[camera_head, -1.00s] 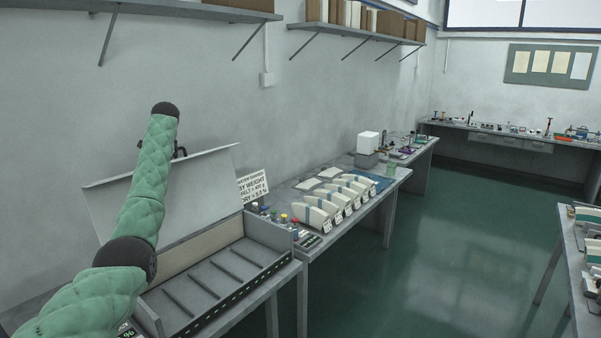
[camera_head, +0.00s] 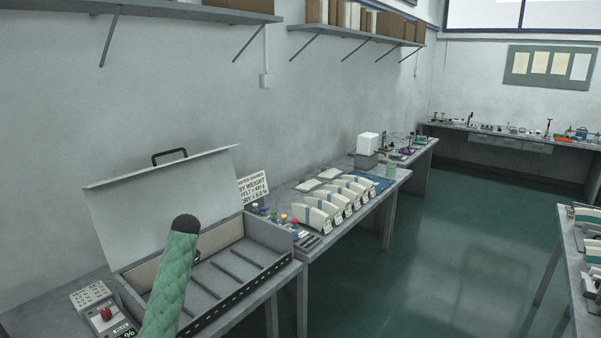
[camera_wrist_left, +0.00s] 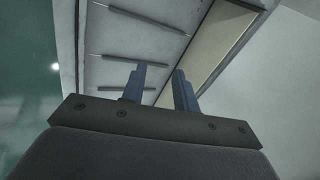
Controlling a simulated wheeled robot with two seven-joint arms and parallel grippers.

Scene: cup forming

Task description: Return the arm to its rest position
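My left arm (camera_head: 172,285) is green and padded and rises from the bottom of the head view, in front of the open box (camera_head: 245,262). Its dark rounded joint is at the top. In the left wrist view, my left gripper (camera_wrist_left: 159,88) shows two blue fingers standing apart with nothing between them. The slotted floor of the box (camera_wrist_left: 120,75) appears beyond the fingertips. In the head view, the left fingers are hidden behind the arm. My right gripper is in neither view.
The box's raised lid (camera_head: 160,205) leans back at the wall. A control unit with a red knob (camera_head: 106,313) stands at its left. White curved pieces (camera_head: 335,200) stand on the table to the right. The green floor (camera_head: 450,250) is clear.

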